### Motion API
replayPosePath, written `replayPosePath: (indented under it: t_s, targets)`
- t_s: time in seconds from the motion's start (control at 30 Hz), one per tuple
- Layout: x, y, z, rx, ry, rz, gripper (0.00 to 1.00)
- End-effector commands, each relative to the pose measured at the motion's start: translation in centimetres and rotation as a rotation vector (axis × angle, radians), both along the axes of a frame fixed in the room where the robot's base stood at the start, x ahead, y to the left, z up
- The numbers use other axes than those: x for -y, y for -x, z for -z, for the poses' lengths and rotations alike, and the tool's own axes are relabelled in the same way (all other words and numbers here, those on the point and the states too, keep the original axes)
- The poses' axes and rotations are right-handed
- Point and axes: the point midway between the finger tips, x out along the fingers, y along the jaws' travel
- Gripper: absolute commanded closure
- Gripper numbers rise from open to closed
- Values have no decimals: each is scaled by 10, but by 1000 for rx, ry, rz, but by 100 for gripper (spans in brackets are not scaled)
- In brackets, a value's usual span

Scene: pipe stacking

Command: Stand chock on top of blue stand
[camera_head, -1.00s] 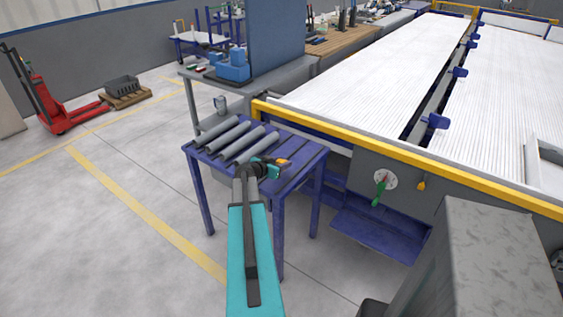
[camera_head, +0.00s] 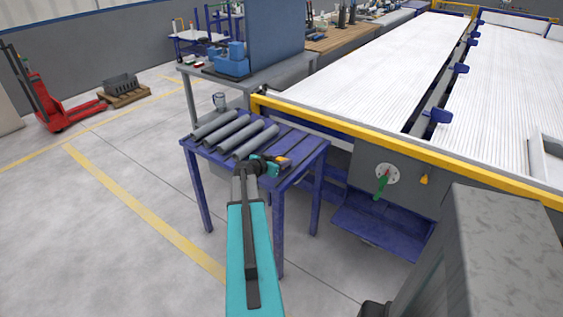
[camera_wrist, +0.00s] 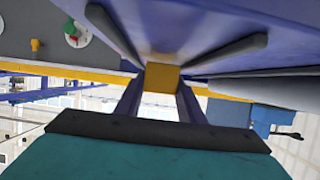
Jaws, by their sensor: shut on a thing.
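The chock (camera_head: 285,161) is a small orange-yellow block held at the end of my gripper (camera_head: 278,163). In the wrist view the chock (camera_wrist: 161,77) shows as a yellow block between the two finger ends. My gripper is shut on it. The blue stand (camera_head: 300,167) is a blue-purple table with dark strips across its top. The chock appears over the right part of the stand top in the head view. The wrist view shows the stand's blue surface (camera_wrist: 175,20) beyond the chock; I cannot tell whether they touch.
Several grey pipes (camera_head: 232,132) lie side by side on the left part of the stand. A yellow rail (camera_head: 400,155) and a conveyor bed stand just behind and right. A grey bench (camera_head: 290,82) is behind left.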

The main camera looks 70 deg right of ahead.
Motion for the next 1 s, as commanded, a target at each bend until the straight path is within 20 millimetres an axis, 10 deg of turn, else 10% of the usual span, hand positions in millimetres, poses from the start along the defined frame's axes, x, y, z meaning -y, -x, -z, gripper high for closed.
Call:
replayPosePath:
  t_s: [0.27,0.3,0.43,1.0]
  targets:
    - [0,-1,-1,0,1,-1,89]
    - [0,-1,-1,0,1,-1,64]
    - [0,-1,0,0,1,-1,43]
    - [-11,-4,-4,1,0,-3,43]
